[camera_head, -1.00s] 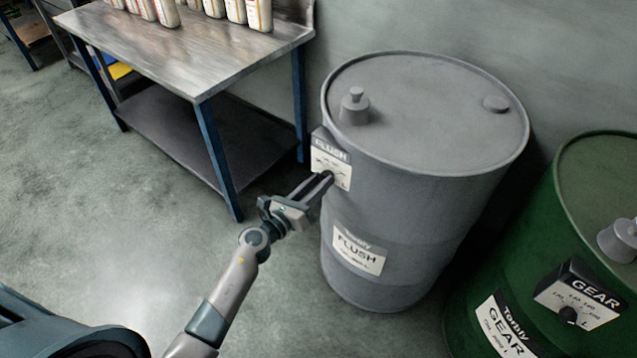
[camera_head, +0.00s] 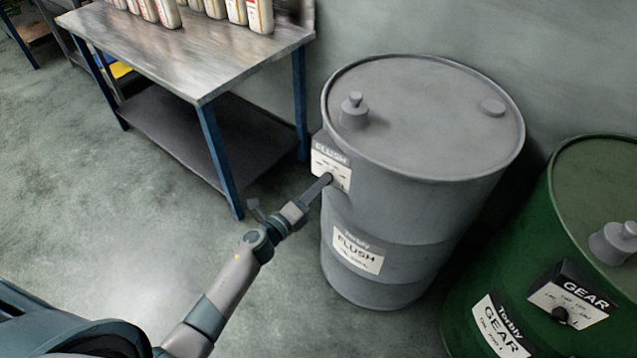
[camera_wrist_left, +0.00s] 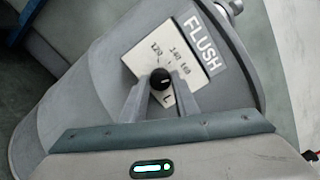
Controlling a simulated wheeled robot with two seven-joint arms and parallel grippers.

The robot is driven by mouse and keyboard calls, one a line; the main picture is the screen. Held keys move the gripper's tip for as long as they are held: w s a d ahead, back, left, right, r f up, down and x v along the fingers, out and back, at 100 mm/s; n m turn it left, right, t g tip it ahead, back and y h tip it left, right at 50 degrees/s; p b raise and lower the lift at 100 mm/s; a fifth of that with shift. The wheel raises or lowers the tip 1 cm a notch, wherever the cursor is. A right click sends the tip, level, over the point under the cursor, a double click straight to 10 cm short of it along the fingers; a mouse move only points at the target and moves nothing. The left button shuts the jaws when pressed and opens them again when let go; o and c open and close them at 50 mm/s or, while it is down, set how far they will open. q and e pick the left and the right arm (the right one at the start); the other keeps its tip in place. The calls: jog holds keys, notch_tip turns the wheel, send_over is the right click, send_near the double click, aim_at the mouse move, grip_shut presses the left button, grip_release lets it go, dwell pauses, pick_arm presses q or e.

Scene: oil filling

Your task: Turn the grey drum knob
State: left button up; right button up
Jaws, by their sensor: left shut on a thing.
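The grey drum (camera_head: 420,200) stands upright against the wall, labelled FLUSH. A control box (camera_head: 330,163) with a white dial plate sits on its upper left side. My left gripper (camera_head: 326,180) reaches this plate from the lower left. In the left wrist view the black knob (camera_wrist_left: 160,79) lies between the two fingertips of the left gripper (camera_wrist_left: 161,90), which is shut on it. The dial plate (camera_wrist_left: 150,52) with its printed marks appears tilted in that view. In the head view the knob is mostly hidden by the fingers. My right gripper is not in view.
A green GEAR drum (camera_head: 560,230) with its own dial box (camera_head: 572,295) stands at the right. A metal table (camera_head: 180,50) with several bottles (camera_head: 240,12) is at the upper left. The floor left of the grey drum is clear.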

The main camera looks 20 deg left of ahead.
pick_arm(q)
jog(key=shift+a+f+n+p, duration=0.1)
jog(key=shift+n+p, duration=1)
jog(key=shift+n, duration=2.8)
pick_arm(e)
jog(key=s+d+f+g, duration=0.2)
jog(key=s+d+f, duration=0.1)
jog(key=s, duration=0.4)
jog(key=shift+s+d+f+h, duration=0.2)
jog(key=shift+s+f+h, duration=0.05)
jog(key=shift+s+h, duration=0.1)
pick_arm(q)
jog(key=o, duration=1.1)
jog(key=shift+c, duration=0.2)
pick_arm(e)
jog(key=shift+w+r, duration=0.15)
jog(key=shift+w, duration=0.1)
pick_arm(q)
jog(key=shift+s, duration=0.15)
